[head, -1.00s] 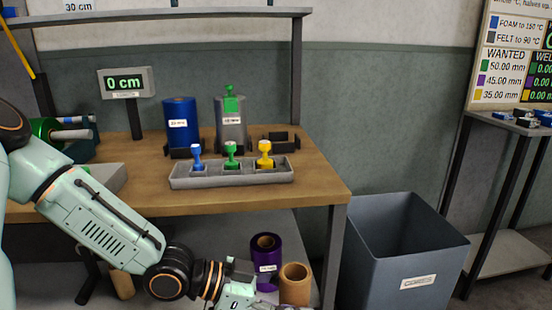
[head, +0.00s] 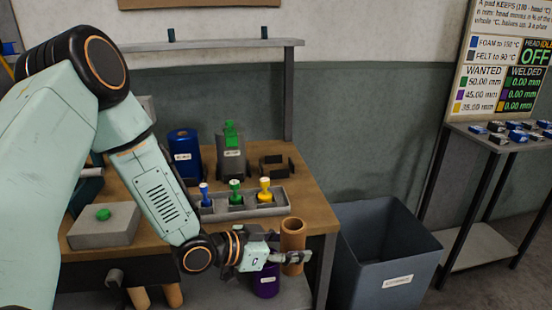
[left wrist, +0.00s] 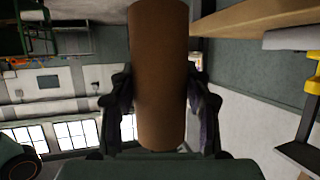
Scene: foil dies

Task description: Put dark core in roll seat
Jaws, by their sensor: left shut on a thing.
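The brown core (head: 292,236), a plain hollow tube, is upright in my left gripper (head: 290,257), in front of the table's front right edge. In the left wrist view, the core (left wrist: 158,70) fills the space between the two dark fingers, which press on its sides. I cannot tell whether this is the dark core of the task. An empty dark bracket (head: 277,168), which looks like a roll seat, stands at the table's back right. My right gripper is out of view.
A grey tray (head: 275,208) with blue, green and yellow stamps lies between the core and the bracket. A purple roll (head: 265,282) is below the table. A grey bin (head: 375,250) stands right of the table. Two lighter tubes (head: 172,295) are low at left.

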